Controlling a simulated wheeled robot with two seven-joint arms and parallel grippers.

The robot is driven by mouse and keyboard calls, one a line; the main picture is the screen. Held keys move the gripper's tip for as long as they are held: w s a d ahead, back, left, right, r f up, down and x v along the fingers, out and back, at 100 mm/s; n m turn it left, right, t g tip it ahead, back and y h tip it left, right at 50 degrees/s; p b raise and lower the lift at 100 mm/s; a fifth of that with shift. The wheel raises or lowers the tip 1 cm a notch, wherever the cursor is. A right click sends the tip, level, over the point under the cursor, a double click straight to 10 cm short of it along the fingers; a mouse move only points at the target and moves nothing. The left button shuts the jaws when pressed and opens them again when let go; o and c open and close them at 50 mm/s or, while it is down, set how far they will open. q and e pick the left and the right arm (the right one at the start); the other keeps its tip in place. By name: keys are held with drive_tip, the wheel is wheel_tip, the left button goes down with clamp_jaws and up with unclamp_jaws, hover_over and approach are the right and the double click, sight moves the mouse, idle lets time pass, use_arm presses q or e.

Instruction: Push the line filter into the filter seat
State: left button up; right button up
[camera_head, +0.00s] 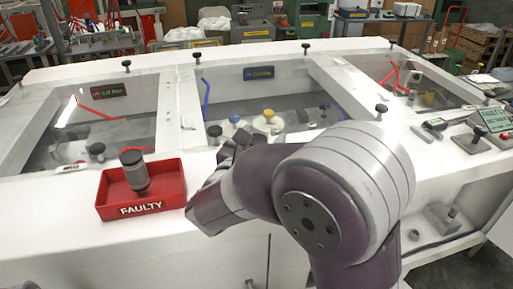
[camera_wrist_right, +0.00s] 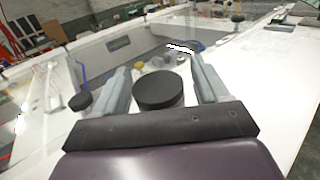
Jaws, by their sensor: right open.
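In the right wrist view, a black round cap (camera_wrist_right: 160,90) on a paler body, which looks like the line filter, stands between the two grey fingers of my right gripper (camera_wrist_right: 160,68). The fingers are apart, with visible gaps at the cap's sides. The filter seat and the cap's lower end are hidden, so I cannot tell how deep it sits. In the head view my right gripper (camera_head: 226,160) is at the bench's front edge, largely hidden by my own wrist. A similar dark-capped metal filter (camera_head: 135,173) stands in the red FAULTY tray (camera_head: 168,197). My left gripper is not seen.
The white bench (camera_head: 65,240) has recessed, clear-covered bays with black knobs (camera_head: 381,108) on their frames. A blue hose (camera_head: 205,98) and a yellow knob (camera_head: 268,115) show in the middle bay. A small device with a green screen (camera_head: 495,119) stands at the right.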

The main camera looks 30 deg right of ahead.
drive_tip(key=c, duration=1.1)
drive_tip(key=shift+r, duration=0.15)
